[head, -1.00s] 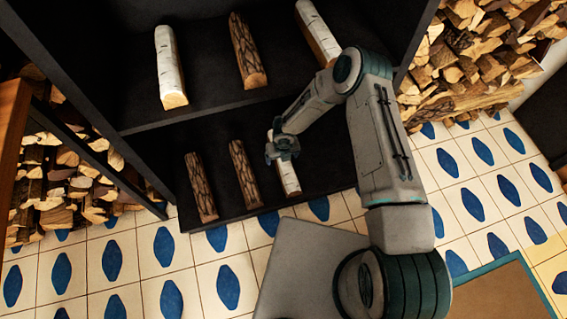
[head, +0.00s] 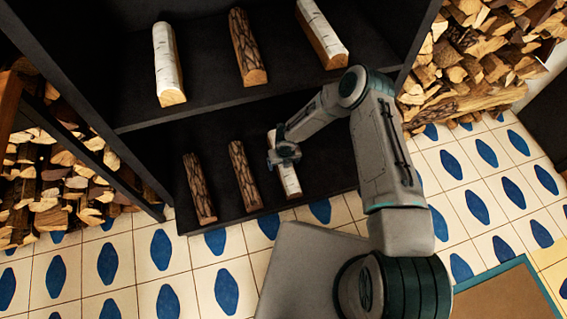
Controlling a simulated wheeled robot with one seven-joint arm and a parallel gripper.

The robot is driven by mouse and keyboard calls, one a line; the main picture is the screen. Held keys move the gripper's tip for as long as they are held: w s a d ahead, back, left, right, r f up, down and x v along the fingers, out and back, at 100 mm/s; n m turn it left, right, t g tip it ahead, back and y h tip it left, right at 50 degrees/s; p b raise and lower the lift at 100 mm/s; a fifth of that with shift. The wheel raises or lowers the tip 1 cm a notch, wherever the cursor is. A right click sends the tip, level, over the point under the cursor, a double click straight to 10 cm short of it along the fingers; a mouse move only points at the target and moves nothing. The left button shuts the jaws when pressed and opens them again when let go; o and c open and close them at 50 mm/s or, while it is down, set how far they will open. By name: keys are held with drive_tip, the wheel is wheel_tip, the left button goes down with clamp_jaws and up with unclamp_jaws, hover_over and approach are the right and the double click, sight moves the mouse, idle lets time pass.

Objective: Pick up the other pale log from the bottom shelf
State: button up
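The pale birch log (head: 289,182) lies at the right of the row on the bottom shelf (head: 325,178), its cut end toward the front. My gripper (head: 284,164) is over this log's middle, and its body hides part of the bark. The fingers are too small and too covered to tell whether they are open or shut, or whether they touch the log. Two brown-barked logs lie to its left on the same shelf, one in the middle (head: 245,176) and one at the far left (head: 199,188).
The shelf above holds a pale log (head: 168,65) at left, a brown log (head: 247,48) in the middle and another pale log (head: 322,35) at right. Split firewood is stacked on both sides (head: 470,60). Tiled floor (head: 160,250) lies in front.

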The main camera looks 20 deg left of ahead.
drive_tip(key=shift+f, duration=0.15)
drive_tip(key=c, duration=1.5)
drive_tip(key=shift+r, duration=0.2)
drive_tip(key=shift+c, duration=0.2)
